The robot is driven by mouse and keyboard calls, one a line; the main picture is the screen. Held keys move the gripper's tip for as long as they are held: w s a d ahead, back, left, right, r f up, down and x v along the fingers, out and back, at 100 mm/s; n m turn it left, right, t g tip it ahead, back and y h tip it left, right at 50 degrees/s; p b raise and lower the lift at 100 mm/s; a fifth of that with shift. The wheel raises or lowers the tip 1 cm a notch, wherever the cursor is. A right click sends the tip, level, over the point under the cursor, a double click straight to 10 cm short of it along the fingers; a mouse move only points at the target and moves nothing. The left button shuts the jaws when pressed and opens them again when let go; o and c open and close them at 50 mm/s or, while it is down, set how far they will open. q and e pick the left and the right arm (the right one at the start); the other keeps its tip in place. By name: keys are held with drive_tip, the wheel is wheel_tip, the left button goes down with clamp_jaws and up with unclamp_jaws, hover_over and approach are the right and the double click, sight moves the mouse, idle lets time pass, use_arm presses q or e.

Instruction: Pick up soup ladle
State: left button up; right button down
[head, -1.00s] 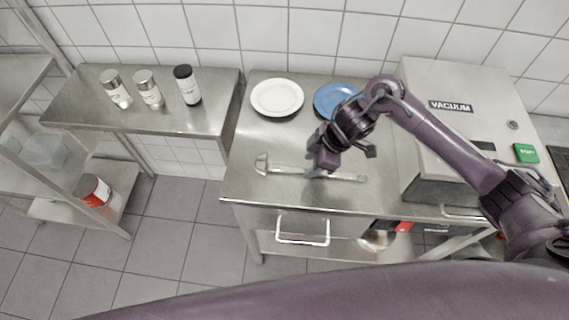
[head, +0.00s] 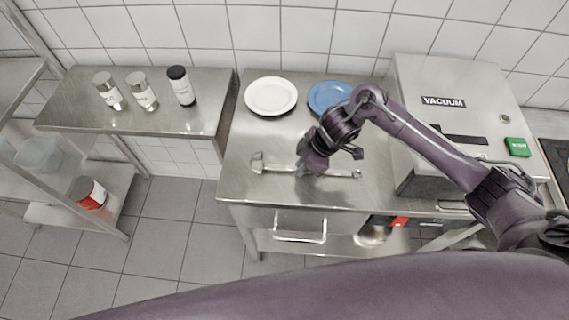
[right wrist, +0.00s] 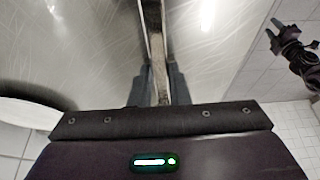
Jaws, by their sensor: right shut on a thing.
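The soup ladle (head: 278,168) lies along the steel table, its bowl to the left and its handle running right. My right gripper (head: 301,172) is down at the table, shut on the middle of the ladle's handle. In the right wrist view the ladle handle (right wrist: 155,40) runs up from between the two fingers (right wrist: 159,88). I cannot tell whether the ladle is clear of the table. My left gripper does not show in the head view; a dark gripper at the right edge of the wrist view (right wrist: 290,45) looks like my left one, its jaws apart.
A white plate (head: 271,96) and a blue plate (head: 330,97) lie behind the ladle. The vacuum machine (head: 450,125) stands to the right. Several shakers, one a black-capped shaker (head: 181,87), stand on the left table. The front left of the steel table is clear.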

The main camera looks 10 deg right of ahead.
drive_tip(key=shift+r, duration=0.15)
wheel_tip(320, 180, up, 5)
drive_tip(key=shift+w+f, duration=0.1)
wheel_tip(320, 180, up, 15)
drive_tip(key=p, duration=0.2)
idle(1.2)
